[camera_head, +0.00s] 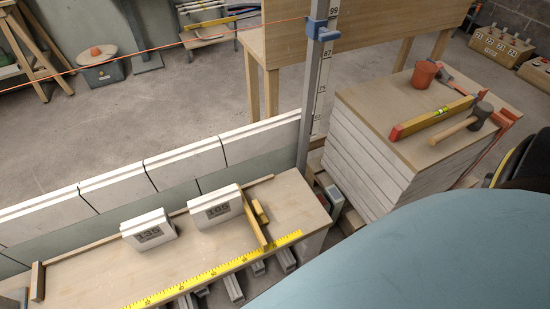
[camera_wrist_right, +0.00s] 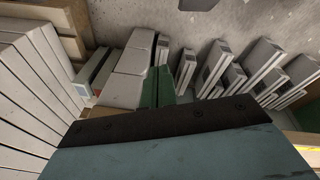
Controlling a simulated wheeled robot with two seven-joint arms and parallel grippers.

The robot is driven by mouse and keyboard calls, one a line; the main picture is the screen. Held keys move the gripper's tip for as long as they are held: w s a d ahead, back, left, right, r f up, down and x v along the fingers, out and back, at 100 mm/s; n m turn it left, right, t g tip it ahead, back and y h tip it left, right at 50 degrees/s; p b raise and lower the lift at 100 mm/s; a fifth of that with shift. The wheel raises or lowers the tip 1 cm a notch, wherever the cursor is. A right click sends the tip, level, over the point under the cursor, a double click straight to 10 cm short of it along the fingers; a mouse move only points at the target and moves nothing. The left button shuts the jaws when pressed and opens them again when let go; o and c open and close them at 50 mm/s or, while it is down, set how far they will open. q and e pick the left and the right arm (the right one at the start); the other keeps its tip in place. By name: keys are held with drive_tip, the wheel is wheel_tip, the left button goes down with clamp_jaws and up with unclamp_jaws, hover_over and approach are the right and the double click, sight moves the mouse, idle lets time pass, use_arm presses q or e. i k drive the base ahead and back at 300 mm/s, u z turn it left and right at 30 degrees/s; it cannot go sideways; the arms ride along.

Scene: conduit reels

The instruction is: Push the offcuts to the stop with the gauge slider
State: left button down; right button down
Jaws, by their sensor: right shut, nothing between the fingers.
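Two pale offcut blocks, one marked 135 (camera_head: 150,234) and one that seems to read 165 (camera_head: 215,208), stand apart on the wooden bench (camera_head: 90,278). The yellowish wooden gauge slider (camera_head: 254,220) stands just right of the right block, near the bench's right end. A dark wooden stop (camera_head: 37,282) is at the bench's left end, with a clear gap to the 135 block. My right gripper (camera_wrist_right: 157,90) is shut and empty in the right wrist view, its body filling the bottom; it is away from the slider and blocks. My left gripper is not in view.
A yellow measuring tape (camera_head: 215,272) runs along the bench front. A white block wall (camera_head: 185,167) stands behind it, and a measuring post (camera_head: 312,110) rises at its right end. A slab stack (camera_head: 375,165) with tools stands right. My blue body part covers the lower right.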

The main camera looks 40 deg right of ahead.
sight(256, 217)
drive_tip(key=k, duration=1.5)
drive_tip(key=z, duration=0.8)
drive_tip(key=i, duration=1.75)
drive_tip(key=u, duration=1.05)
